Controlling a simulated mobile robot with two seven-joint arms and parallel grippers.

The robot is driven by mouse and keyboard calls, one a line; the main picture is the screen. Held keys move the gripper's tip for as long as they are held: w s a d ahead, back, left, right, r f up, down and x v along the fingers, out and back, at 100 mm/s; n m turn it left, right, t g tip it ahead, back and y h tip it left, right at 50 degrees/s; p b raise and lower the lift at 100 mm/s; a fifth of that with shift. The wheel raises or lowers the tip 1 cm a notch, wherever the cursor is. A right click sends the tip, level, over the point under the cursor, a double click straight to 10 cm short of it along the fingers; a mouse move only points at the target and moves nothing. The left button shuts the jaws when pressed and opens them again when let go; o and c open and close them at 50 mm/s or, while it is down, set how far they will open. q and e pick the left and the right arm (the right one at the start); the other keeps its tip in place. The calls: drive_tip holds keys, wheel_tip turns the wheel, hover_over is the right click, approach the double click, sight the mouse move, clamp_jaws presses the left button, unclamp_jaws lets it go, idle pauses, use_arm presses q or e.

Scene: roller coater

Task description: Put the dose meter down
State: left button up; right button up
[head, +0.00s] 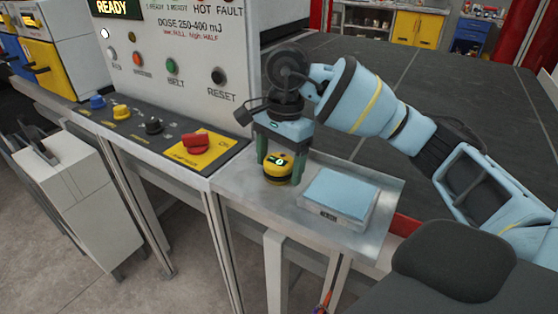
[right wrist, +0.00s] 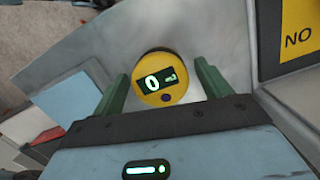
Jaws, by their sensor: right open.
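The dose meter (head: 278,168) is a small yellow and black disc with a lit display, standing on the grey metal shelf (head: 245,192) beside the machine panel. In the right wrist view the dose meter (right wrist: 158,78) shows a "0" on its display. My right gripper (head: 277,160) points down at the dose meter from above. Its green fingers (right wrist: 165,85) stand on either side of the meter, with a gap on each side. The right gripper is open. My left gripper is not in view.
A light blue block on a grey base (head: 340,193) sits on the shelf just right of the meter. The control panel with a red knob (head: 197,143) on a yellow plate is close on the left. Bare shelf shows in front of the meter.

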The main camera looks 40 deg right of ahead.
sight(284, 156)
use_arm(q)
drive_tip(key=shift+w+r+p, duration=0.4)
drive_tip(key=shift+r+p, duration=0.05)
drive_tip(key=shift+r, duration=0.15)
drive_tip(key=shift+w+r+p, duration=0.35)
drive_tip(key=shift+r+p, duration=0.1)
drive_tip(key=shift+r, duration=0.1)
use_arm(e)
wheel_tip(284, 156, up, 12)
drive_tip(key=d, duration=0.1)
drive_tip(key=shift+w+d+r, duration=0.15)
drive_tip(key=shift+d, duration=0.05)
